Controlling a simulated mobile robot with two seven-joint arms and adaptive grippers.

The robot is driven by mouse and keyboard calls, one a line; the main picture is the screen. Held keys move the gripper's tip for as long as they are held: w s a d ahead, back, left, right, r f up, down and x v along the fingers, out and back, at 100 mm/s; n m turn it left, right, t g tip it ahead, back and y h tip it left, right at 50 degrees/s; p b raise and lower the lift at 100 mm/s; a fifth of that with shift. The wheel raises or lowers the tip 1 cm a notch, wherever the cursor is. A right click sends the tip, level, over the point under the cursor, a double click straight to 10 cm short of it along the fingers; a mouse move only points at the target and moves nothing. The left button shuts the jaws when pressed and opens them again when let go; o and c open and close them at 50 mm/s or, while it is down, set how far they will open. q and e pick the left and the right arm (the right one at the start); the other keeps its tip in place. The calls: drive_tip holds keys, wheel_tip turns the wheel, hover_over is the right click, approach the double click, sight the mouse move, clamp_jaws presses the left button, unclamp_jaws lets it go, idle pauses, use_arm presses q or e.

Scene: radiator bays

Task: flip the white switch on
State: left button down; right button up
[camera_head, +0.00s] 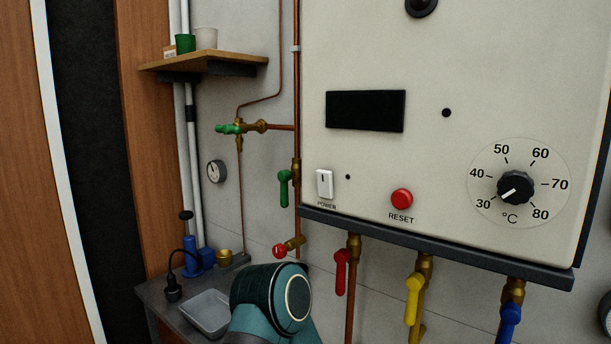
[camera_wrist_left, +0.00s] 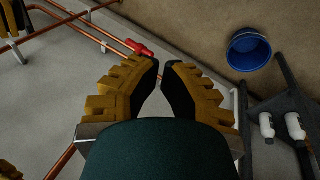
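The white switch (camera_head: 325,183) is a small upright rocker at the lower left of the cream boiler panel (camera_head: 450,60), above the label POWER. A small dark dot sits to its right, and I see no light in it. The rocker's tilt is too small to tell. My left gripper (camera_wrist_left: 160,65) shows only in the left wrist view, with its yellow-backed fingers and dark pads coming together at the tips and nothing between them. It points at the floor area, and the switch is not in that view. My right gripper is in neither view.
A red RESET button (camera_head: 402,198) and a temperature dial (camera_head: 515,187) are on the panel. Red (camera_head: 341,271), yellow (camera_head: 412,299) and blue (camera_head: 509,323) valve handles hang below it. A shelf (camera_head: 205,64) is at upper left. A blue bucket (camera_wrist_left: 248,50) stands on the floor.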

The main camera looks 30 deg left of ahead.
use_arm(q)
drive_tip(key=shift+d, duration=0.1)
drive_tip(key=w+a+r+n+t+p, duration=0.1)
drive_tip(key=w+a+r+n+t, duration=0.15)
drive_tip(key=w+r, duration=0.35)
drive_tip(key=w+a+r+n+t+p, duration=0.15)
drive_tip(key=w+a+r, duration=0.25)
drive_tip(key=r, duration=0.4)
drive_tip(key=n+t+y+p, duration=0.3)
drive_tip(key=n+t, duration=0.8)
drive_tip(key=t, duration=0.3)
approach(318, 173)
drive_tip(key=s, duration=0.5)
drive_tip(key=shift+s+a+f, duration=0.3)
drive_tip(key=shift+s+f, duration=0.05)
drive_tip(key=shift+s, duration=0.05)
drive_tip(key=w, duration=0.4)
drive_tip(key=w+r, duration=0.1)
drive_tip(key=w, duration=0.4)
drive_tip(key=w+d+r+p, duration=0.1)
drive_tip(key=w, duration=0.3)
drive_tip(key=shift+w+r, duration=0.1)
drive_tip(key=shift+w, duration=0.3)
